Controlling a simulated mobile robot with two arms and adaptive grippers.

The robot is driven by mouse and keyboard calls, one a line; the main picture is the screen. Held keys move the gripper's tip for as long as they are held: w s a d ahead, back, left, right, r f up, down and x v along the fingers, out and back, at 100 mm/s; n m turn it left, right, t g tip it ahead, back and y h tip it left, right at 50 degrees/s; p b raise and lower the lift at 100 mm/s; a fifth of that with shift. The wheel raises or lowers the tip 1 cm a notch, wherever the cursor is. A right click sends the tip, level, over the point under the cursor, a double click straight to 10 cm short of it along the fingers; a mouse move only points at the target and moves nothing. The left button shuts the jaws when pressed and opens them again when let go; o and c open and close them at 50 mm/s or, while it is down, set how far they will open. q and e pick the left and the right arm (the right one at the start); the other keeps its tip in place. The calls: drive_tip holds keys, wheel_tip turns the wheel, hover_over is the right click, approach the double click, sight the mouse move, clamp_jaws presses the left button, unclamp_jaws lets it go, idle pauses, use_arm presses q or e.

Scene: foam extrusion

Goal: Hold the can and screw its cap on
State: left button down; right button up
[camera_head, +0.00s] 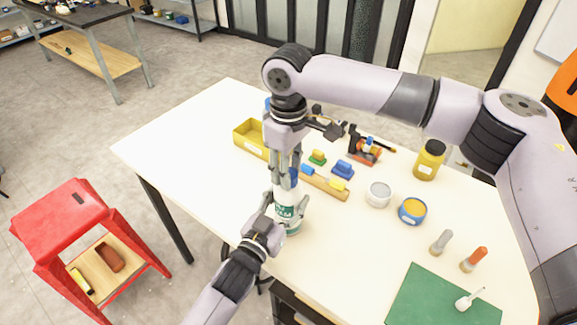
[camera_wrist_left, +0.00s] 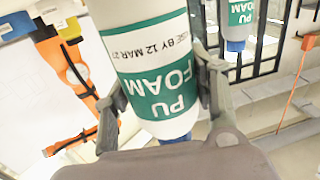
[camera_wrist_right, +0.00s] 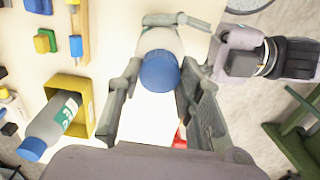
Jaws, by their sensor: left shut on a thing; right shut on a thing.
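The white and green PU foam can (camera_head: 285,211) stands upright near the table's front left edge. My left gripper (camera_head: 284,206) is shut around its body; the can fills the left wrist view (camera_wrist_left: 155,65), between both fingers. The blue cap (camera_wrist_right: 160,70) is at the can's top, between the fingers of my right gripper (camera_wrist_right: 158,85), which reaches down from above and is shut on it. The cap and can look in line. Whether the threads are engaged is hidden.
A yellow bin (camera_head: 243,141) lies behind; another blue-ended can (camera_wrist_right: 50,125) rests in it. Coloured blocks stand near a wooden strip (camera_head: 322,187). Jars, small tubes and a green mat (camera_head: 420,300) are at right. A red stool (camera_head: 70,215) is left of the table.

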drive_tip(key=m, duration=0.9)
drive_tip(key=shift+a, duration=0.1)
drive_tip(key=m, duration=0.6)
drive_tip(key=shift+m, duration=0.3)
drive_tip(key=m, duration=1)
drive_tip(key=shift+f+m, duration=0.1)
drive_tip(key=shift+m, duration=0.3)
drive_tip(key=m, duration=0.6)
drive_tip(key=shift+w, duration=0.1)
drive_tip(key=o, duration=0.8)
